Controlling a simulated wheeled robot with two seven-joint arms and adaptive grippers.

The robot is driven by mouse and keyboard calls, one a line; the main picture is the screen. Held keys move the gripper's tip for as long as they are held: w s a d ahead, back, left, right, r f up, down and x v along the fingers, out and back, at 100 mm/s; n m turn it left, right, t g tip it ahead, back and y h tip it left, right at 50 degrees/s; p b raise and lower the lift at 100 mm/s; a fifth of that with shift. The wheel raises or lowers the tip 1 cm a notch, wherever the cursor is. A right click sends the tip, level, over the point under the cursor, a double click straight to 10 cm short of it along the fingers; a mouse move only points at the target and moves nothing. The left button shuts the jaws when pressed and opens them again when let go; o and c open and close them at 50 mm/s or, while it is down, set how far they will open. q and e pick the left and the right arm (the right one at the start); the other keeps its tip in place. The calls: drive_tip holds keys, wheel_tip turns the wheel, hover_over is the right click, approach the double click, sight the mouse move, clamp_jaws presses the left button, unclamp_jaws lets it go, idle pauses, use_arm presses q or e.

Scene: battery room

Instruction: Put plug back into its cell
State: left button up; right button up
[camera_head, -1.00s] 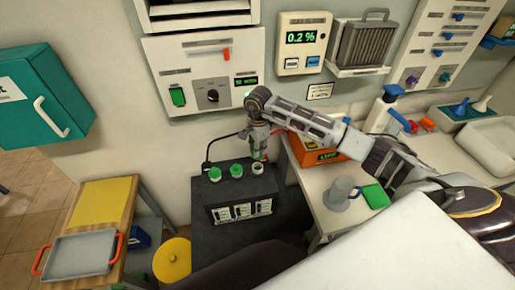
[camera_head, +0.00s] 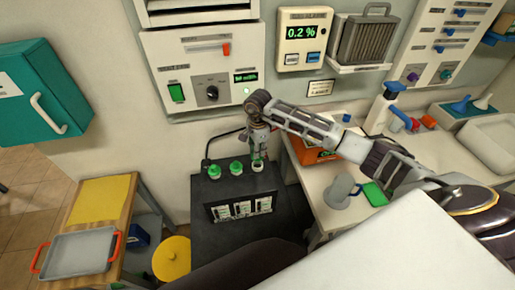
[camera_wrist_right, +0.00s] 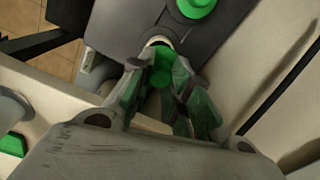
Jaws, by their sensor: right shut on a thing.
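The dark battery (camera_head: 200,195) stands on the floor against the wall, with green plugs (camera_head: 214,172) (camera_head: 236,168) in two of its cells. The third cell (camera_head: 257,168), a pale ring at the right, shows no seated cap of its own. My right gripper (camera_head: 259,154) points down directly over this cell. In the right wrist view, its fingers (camera_wrist_right: 160,92) are shut on a green plug (camera_wrist_right: 159,78). The pale cell ring (camera_wrist_right: 157,46) shows just beyond the plug. I cannot tell whether the plug touches the ring. My left gripper is not in view.
A wooden cart (camera_head: 122,215) with a grey tray (camera_head: 80,255) stands left. A yellow disc (camera_head: 171,258) lies in front.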

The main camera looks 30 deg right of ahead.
drive_tip(key=shift+f+b, duration=0.35)
drive_tip(key=shift+f, duration=0.6)
drive_tip(key=shift+f+b, duration=0.85)
drive_tip(key=shift+f, duration=0.15)
drive_tip(key=shift+f+b, duration=0.15)
drive_tip(key=shift+b, duration=0.75)
idle(2.1)
idle(0.4)
drive_tip(key=o, duration=0.8)
drive_tip(key=shift+o, duration=0.2)
drive_tip(key=shift+r, duration=0.2)
drive_tip(key=shift+r+p, duration=1.6)
drive_tip(key=shift+r, duration=1.7)
